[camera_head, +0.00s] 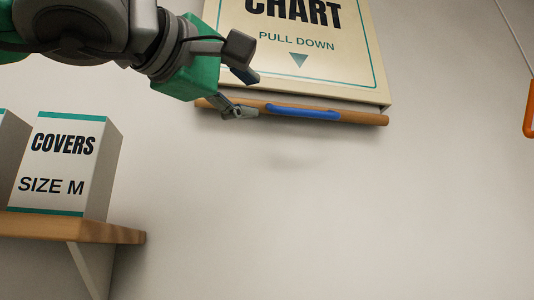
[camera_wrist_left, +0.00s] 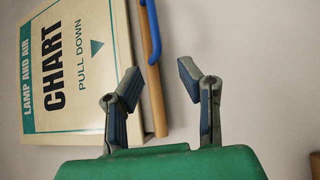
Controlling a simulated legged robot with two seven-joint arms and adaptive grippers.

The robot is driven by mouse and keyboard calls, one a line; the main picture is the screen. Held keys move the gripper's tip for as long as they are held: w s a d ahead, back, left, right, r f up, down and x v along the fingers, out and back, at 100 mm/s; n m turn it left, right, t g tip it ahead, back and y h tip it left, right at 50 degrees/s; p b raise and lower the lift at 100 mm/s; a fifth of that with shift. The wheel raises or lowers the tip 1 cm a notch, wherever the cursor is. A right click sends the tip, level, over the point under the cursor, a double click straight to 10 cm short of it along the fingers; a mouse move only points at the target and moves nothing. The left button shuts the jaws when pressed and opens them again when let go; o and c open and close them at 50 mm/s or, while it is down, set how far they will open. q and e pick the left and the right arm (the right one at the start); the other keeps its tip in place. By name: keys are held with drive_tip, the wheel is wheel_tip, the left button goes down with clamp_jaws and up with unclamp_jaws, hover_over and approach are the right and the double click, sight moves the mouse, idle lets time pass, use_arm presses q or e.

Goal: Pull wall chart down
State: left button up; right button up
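The cream wall chart case (camera_head: 350,45), lettered "CHART" and "PULL DOWN", is high on the wall in the head view. Along its lower edge runs a wooden bar (camera_head: 360,118) with a blue handle (camera_head: 303,112). My left gripper (camera_head: 248,95) is by the bar's left part, left of the handle. In the left wrist view my left gripper (camera_wrist_left: 158,80) is open and empty; the wooden bar (camera_wrist_left: 154,98) shows in the gap between its fingers, and the blue handle (camera_wrist_left: 151,30) lies beyond the fingertips. I cannot tell whether a finger touches the bar. My right gripper is not in view.
A wooden shelf (camera_head: 110,232) at the lower left carries a white box (camera_head: 62,165) marked "COVERS SIZE M" and part of another. An orange object (camera_head: 530,108) is at the right edge, near a thin cord. The wall below the chart is clear.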

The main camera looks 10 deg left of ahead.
use_arm(q)
drive_tip(key=s, duration=0.1)
approach(305, 113)
drive_tip(key=w, duration=0.1)
drive_tip(key=shift+g+h, duration=0.3)
drive_tip(key=p+x, duration=0.1)
drive_tip(key=x, duration=0.2)
drive_tip(key=p+x, duration=0.1)
drive_tip(key=x, duration=0.3)
drive_tip(key=shift+w+a+r, duration=0.15)
drive_tip(key=shift+w+r, duration=0.3)
drive_tip(key=shift+w, duration=0.6)
drive_tip(key=shift+w+d, duration=0.2)
drive_tip(key=shift+d, duration=0.55)
drive_tip(key=shift+c, duration=0.8)
drive_tip(key=shift+d, duration=0.15)
clamp_jaws()
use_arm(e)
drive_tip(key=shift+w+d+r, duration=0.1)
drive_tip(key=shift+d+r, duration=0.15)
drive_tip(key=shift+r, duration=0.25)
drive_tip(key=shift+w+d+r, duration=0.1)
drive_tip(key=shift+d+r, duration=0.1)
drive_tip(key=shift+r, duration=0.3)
